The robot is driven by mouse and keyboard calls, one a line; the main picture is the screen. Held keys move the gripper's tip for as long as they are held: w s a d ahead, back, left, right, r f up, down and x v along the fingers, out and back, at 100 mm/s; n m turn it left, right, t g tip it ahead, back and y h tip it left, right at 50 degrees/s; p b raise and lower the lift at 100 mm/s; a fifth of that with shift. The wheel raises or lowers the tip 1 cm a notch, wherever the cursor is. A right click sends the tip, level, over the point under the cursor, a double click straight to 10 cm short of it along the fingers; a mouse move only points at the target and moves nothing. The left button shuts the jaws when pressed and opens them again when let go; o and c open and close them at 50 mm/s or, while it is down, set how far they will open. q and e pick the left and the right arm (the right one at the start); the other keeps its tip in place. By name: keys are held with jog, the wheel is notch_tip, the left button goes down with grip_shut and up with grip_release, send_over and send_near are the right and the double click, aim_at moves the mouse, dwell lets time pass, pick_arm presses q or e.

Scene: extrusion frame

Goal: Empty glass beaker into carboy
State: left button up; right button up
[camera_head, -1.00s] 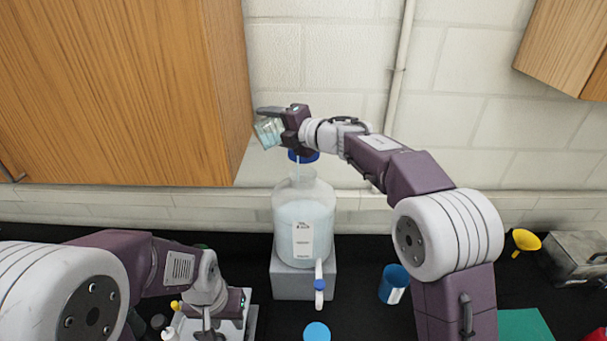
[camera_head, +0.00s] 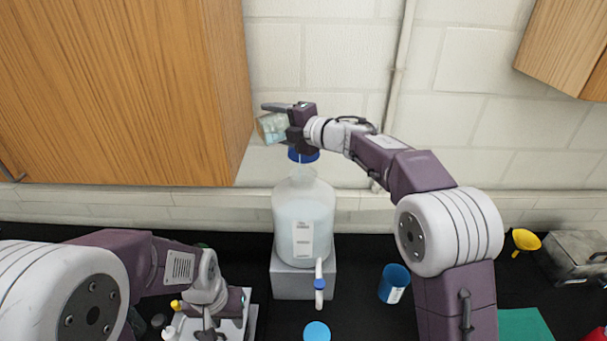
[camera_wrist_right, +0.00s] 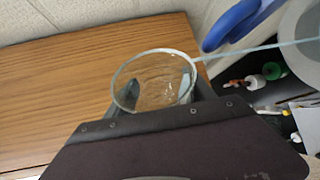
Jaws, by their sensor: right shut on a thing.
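The clear glass beaker (camera_head: 270,127) is tilted, well over on its side, above and slightly left of the carboy mouth. My right gripper (camera_head: 291,122) is shut on it. In the right wrist view, the beaker (camera_wrist_right: 150,82) shows its round rim, and a thin pale stream runs from its lip toward the blue carboy opening (camera_wrist_right: 232,24). How much liquid is left inside is unclear. The carboy (camera_head: 304,222) is translucent, has a white label and holds pale liquid. My left gripper (camera_head: 208,336) is low at the bottom left; its fingers are partly cut off.
The carboy stands on a grey block (camera_head: 304,283), with a spigot (camera_head: 319,284) at its front. A wooden cabinet (camera_head: 120,90) is close left of the beaker. A blue cup (camera_head: 394,284) and yellow funnel (camera_head: 525,240) are to the right.

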jog(key=shift+w+d+r+m+y, duration=0.1)
jog(key=shift+d+r+m+y, duration=0.1)
jog(key=shift+r+m+y, duration=0.35)
dwell(0.4)
